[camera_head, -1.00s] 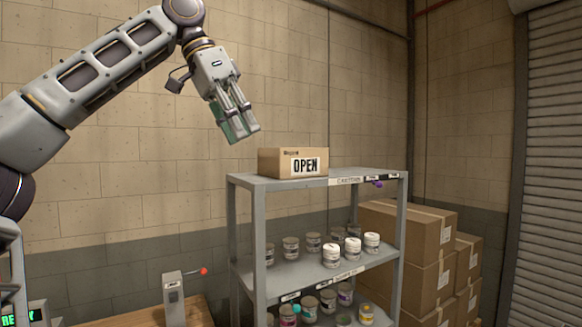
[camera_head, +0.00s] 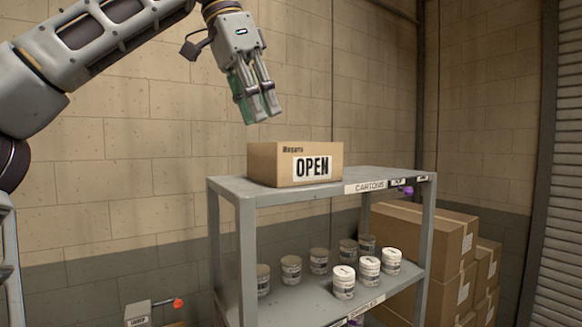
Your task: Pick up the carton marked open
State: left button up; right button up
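The carton marked OPEN (camera_head: 270,166) is a small brown box with a white label on its front. It stands upright on the top shelf of the grey rack (camera_head: 225,187), towards the left end. My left gripper (camera_head: 256,114) is above the carton and slightly to its left, pointing down, with a visible gap between its fingertips and the box. Green shows beside its grey fingers. Their angle does not show whether they are apart or together. My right gripper is not in view.
White-lidded jars (camera_head: 344,283) and other jars stand on the lower shelf. Large brown cartons (camera_head: 424,240) are stacked to the rack's right. A grey box with a red-tipped lever (camera_head: 138,314) is at lower left. The top shelf right of the carton is clear.

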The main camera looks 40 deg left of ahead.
aim_at(278, 165)
jog(key=i+j, duration=0.65)
jog(key=j, duration=0.2)
